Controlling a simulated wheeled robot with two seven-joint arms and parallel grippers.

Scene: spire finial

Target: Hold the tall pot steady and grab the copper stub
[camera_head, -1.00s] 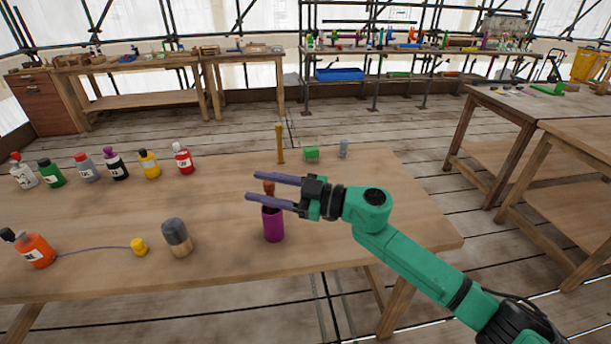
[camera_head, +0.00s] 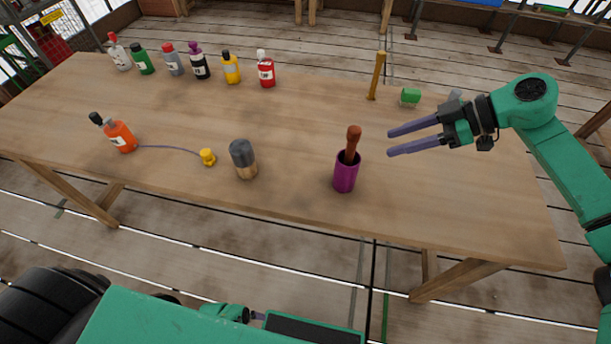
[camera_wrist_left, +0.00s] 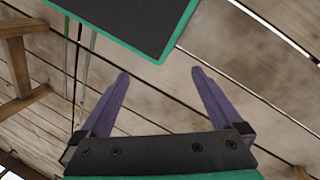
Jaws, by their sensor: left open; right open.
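The tall purple pot (camera_head: 346,174) stands upright near the front edge of the wooden table. The copper-brown stub (camera_head: 353,140) sticks up out of it, leaning slightly; its lower end is hidden inside. My right gripper (camera_head: 389,143) is open and empty above the table, to the right of the stub, fingers pointing left towards it and apart from it. My left gripper is low at the bottom of the head view, mostly hidden by my own body. In the left wrist view my left gripper (camera_wrist_left: 158,75) is open and empty, over the plank floor.
A grey-topped wooden jar (camera_head: 243,160) stands left of the pot. An orange bottle (camera_head: 120,136) is tied by a cord to a yellow cap (camera_head: 208,157). Several bottles line the back left. The table's right front is clear.

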